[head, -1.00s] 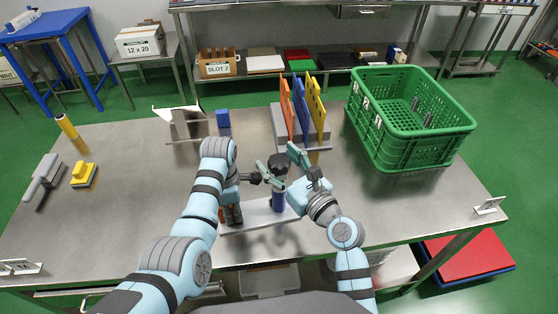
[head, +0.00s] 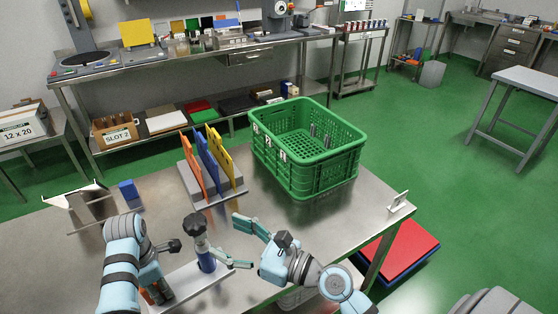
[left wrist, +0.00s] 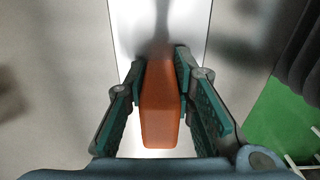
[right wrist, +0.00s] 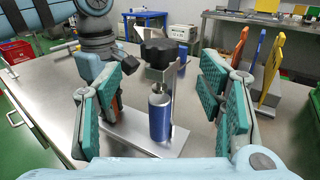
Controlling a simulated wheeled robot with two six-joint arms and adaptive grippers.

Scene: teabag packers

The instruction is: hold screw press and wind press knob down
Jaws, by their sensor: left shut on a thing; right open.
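The screw press stands on a pale base plate (head: 190,288) near the table's front edge. Its dark press knob (head: 195,226) is at the top, and a blue cylinder (right wrist: 160,118) stands upright under it on the plate. My left gripper (left wrist: 160,90) is shut on an orange block-like part (left wrist: 162,110) over the plate; in the right wrist view this part is mostly hidden. My right gripper (head: 243,243) is open and empty, right of the press. In the right wrist view the knob (right wrist: 158,50) and cylinder show between its spread fingers (right wrist: 162,95), apart from them.
A green crate (head: 320,180) stands at the table's back right. A rack with orange, blue and yellow boards (head: 212,160) is behind the press. A blue block (head: 130,190) and a metal stand (head: 85,205) are at the left.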

